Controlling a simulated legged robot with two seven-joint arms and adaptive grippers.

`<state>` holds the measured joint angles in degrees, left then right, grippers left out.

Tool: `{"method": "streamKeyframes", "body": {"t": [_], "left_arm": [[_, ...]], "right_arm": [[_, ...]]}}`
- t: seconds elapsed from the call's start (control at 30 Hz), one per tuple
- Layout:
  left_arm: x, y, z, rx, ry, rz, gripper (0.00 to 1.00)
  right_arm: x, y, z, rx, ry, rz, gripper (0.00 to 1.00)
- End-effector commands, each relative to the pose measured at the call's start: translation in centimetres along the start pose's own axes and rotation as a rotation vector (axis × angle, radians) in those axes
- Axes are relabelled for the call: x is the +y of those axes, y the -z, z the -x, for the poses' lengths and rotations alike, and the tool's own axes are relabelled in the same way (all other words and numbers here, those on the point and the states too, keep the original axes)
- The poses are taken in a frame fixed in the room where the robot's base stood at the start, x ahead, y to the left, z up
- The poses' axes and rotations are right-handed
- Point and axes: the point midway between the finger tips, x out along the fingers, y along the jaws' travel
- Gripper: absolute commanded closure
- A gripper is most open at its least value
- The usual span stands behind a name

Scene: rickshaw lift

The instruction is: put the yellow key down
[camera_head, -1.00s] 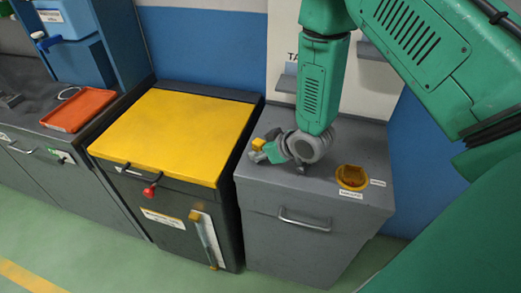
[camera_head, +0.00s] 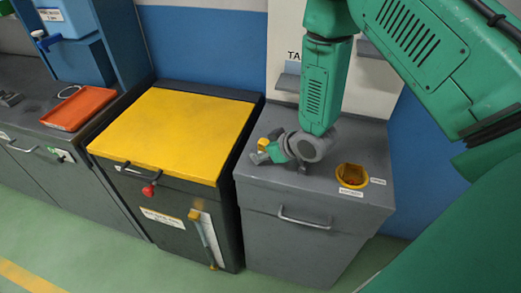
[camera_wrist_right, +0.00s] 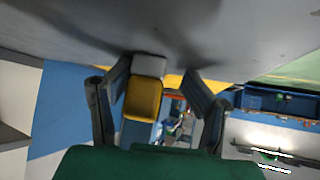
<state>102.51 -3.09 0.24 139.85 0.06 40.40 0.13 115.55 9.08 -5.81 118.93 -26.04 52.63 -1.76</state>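The yellow key (camera_head: 262,144) is a small yellow block on the grey cabinet top, partly hidden by my right gripper (camera_head: 265,154). In the right wrist view, the yellow key (camera_wrist_right: 143,98) has a grey block end against the grey surface and sits between the fingers of my right gripper (camera_wrist_right: 158,82). The fingers are spread, with a clear gap on the right of the key; the left finger is close to it, and I cannot tell if they touch. My left gripper is not in view.
A yellow-topped cabinet (camera_head: 170,130) stands to the left. An orange tray (camera_head: 78,109) lies further left. Free grey top lies between gripper and socket.

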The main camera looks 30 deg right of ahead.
Motion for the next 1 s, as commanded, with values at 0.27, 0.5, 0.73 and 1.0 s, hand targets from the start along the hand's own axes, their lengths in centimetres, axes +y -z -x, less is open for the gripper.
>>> {"method": "streamKeyframes", "body": {"t": [0.27, 0.5, 0.73, 1.0], "left_arm": [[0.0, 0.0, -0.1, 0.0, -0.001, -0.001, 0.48], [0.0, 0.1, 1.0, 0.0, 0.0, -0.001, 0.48], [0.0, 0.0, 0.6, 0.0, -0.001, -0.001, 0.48], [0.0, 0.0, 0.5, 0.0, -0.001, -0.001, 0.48]], "right_arm": [[-0.2, -0.8, 0.0, -0.019, 0.004, -0.006, 0.55], [-0.1, 0.4, 1.4, -0.019, 0.0, -0.004, 0.55], [-0.2, 0.5, 6.6, -0.008, 0.0, -0.005, 0.55], [-0.2, 0.8, 11.4, -0.005, 0.001, -0.003, 0.55]]}}
